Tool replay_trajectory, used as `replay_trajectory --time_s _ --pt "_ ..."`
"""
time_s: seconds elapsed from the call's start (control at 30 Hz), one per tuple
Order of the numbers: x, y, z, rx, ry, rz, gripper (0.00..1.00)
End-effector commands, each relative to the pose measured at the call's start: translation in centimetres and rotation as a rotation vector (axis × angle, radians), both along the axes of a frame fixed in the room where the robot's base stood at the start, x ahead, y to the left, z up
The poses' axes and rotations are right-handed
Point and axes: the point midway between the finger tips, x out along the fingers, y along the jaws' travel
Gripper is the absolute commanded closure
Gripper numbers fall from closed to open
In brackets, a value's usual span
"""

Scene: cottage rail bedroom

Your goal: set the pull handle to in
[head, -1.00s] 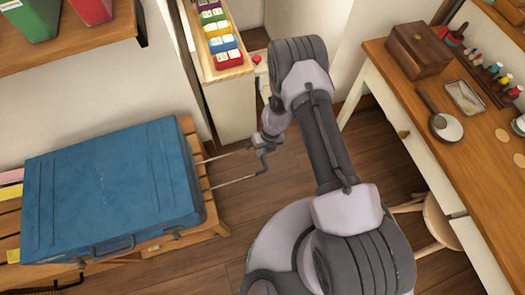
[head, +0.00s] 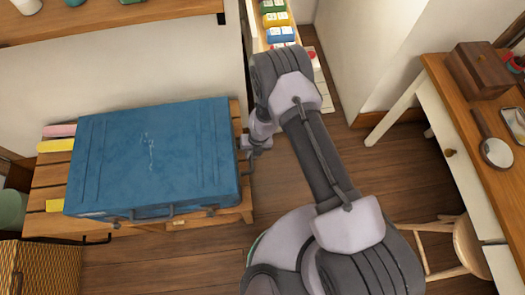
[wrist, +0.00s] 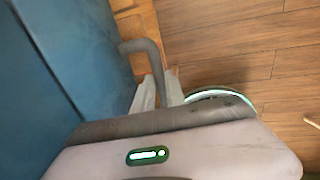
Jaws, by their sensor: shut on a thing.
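A blue suitcase (head: 150,165) lies flat on a slatted wooden bench (head: 50,185). It also fills the left of the wrist view (wrist: 55,75). In the head view only a small part of the handle (head: 249,170) shows. My gripper (head: 252,143) is at that side of the case. In the wrist view its pale fingers (wrist: 158,92) are shut on the handle.
A shelf unit with coloured boxes (head: 275,20) stands behind my arm. A wooden desk (head: 470,110) and a stool (head: 468,240) are at the right. A woven basket (head: 45,268) is at the front left. Wooden floor (head: 200,255) lies clear before the bench.

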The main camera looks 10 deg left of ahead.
Motion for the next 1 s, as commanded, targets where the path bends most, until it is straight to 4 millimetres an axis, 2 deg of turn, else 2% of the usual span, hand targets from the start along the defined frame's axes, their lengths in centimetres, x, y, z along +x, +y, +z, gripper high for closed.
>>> replay_trajectory --time_s 0.17,0.47,0.5,0.6,0.87,1.0 --pt "-0.2 0.8 0.0 0.001 -0.001 0.0 1.0" --pt "-0.2 0.9 0.1 0.002 0.0 -0.001 1.0" --pt "-0.2 0.9 0.1 0.002 0.0 0.0 0.8" --pt "-0.2 0.9 0.0 0.001 -0.001 0.0 0.62" --pt "-0.2 0.8 0.0 0.0 0.0 0.0 0.62" --pt "-0.2 0.6 1.2 0.0 0.0 -0.001 0.62"
